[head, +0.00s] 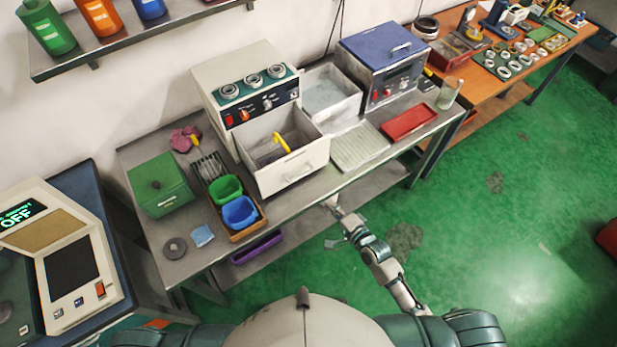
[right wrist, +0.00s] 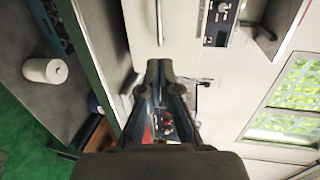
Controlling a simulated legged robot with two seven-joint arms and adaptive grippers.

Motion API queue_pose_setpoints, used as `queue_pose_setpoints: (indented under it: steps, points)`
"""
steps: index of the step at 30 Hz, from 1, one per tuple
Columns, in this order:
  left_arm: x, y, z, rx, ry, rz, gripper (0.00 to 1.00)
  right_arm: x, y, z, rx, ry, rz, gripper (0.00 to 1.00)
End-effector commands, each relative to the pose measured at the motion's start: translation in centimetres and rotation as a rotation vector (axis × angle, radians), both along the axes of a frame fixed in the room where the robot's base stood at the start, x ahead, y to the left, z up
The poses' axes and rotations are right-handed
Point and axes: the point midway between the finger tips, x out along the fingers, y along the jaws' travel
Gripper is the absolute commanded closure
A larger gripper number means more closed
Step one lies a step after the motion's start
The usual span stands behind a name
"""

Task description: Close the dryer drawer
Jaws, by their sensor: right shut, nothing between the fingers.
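The dryer (head: 226,72) is a cream box with dials on its teal front panel, standing at the back of the metal bench. Its drawer (head: 306,163) is pulled out towards me, with a white front, a handle, and a yellow-handled item (head: 282,143) inside. My right gripper (head: 333,205) is just in front of the bench's front edge, right of and below the drawer front, apart from it. It is shut and empty; its fingertips come together in the right wrist view (right wrist: 161,67). I cannot surely identify the drawer in that view. My left gripper is out of view.
Green and blue bins (head: 239,213) stand left of the drawer, beside a green box (head: 160,186). To the right are a ribbed white tray (head: 359,147), a red tray (head: 409,122) and a blue-topped machine (head: 383,52). The green floor (head: 460,240) right of my arm is clear.

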Motion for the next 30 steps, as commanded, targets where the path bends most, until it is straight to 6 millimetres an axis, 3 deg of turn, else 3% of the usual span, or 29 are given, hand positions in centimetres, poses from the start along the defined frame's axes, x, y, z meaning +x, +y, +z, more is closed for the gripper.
queue_pose_setpoints:
  steps: [18,24,30]
  points:
    - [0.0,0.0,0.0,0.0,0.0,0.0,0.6,9.5,5.6,-2.5,-0.004,0.0,0.0,1.0]
    - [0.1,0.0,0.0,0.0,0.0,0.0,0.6,11.1,6.6,-2.9,-0.005,0.0,-0.001,1.0]
    - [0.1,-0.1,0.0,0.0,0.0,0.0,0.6,11.5,6.8,-3.0,-0.005,0.0,0.0,1.0]
